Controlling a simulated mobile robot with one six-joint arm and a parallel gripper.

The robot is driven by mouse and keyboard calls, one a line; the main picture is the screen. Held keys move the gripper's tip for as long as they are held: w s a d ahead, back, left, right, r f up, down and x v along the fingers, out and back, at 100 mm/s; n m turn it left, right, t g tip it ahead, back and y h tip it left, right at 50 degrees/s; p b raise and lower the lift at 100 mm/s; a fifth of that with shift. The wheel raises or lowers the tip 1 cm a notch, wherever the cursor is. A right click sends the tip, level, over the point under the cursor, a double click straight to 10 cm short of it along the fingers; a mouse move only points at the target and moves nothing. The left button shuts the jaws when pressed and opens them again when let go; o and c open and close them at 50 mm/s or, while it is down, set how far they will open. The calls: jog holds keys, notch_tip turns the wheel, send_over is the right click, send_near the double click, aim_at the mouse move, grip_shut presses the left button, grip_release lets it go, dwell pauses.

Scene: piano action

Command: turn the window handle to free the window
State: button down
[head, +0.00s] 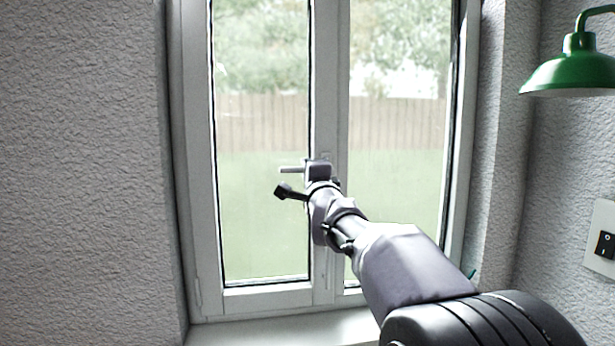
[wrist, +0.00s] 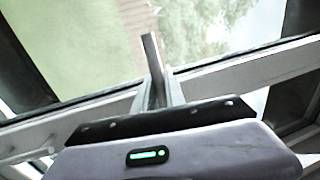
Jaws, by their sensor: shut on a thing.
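The window (head: 262,294) has two tall panes in white frames, and both sashes look closed. Its grey handle (head: 291,169) points left, about level, from the middle frame in the head view. In the wrist view the handle (wrist: 153,62) rises past the dark edge of my gripper. My gripper (head: 318,168) is at the handle's right part by the middle frame and is shut on it. The fingertips and the handle's base are mostly hidden by the gripper body and arm.
A white sill (head: 290,329) runs below the window. Rough grey walls (head: 80,180) stand on both sides. A green lamp (head: 570,75) hangs at the upper right, above a wall switch (head: 604,243). The space left of my arm is clear.

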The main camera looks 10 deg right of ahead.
jog(key=shift+r, duration=0.1)
dwell(0.3)
jog(key=c, duration=1.4)
grip_release()
jog(key=s+f, duration=0.1)
jog(key=s, duration=0.4)
jog(key=s+f, duration=0.1)
jog(key=s, duration=0.5)
jog(key=s+f+b, duration=0.1)
jog(key=s, duration=0.5)
jog(key=shift+f, duration=0.25)
